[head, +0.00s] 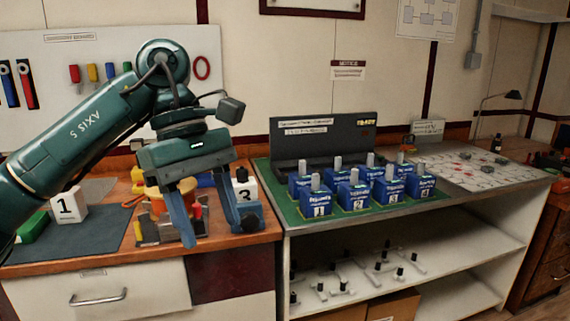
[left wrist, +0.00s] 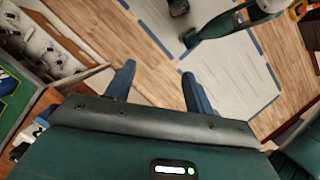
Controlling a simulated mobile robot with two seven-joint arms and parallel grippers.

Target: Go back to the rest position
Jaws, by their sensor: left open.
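My left gripper (head: 212,228) hangs down over the front of the wooden workbench (head: 260,231), in the left half of the head view. Its two blue fingers are spread apart with nothing between them. The fingers also show open and empty in the left wrist view (left wrist: 160,85), with the floor beyond. Two rows of blue breakers (head: 355,197) with grey upright levers stand on a green mat to the right, clear of the gripper. The front ones bear the numbers 1 to 4. My right gripper is not in view.
A dark console (head: 322,138) stands behind the breakers. White blocks numbered 1 (head: 68,205) and 3 (head: 244,188) and an orange round container (head: 157,200) are on the bench near my left gripper. Small lever parts lie on the white shelf (head: 440,246) below. The wrist view shows open floor.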

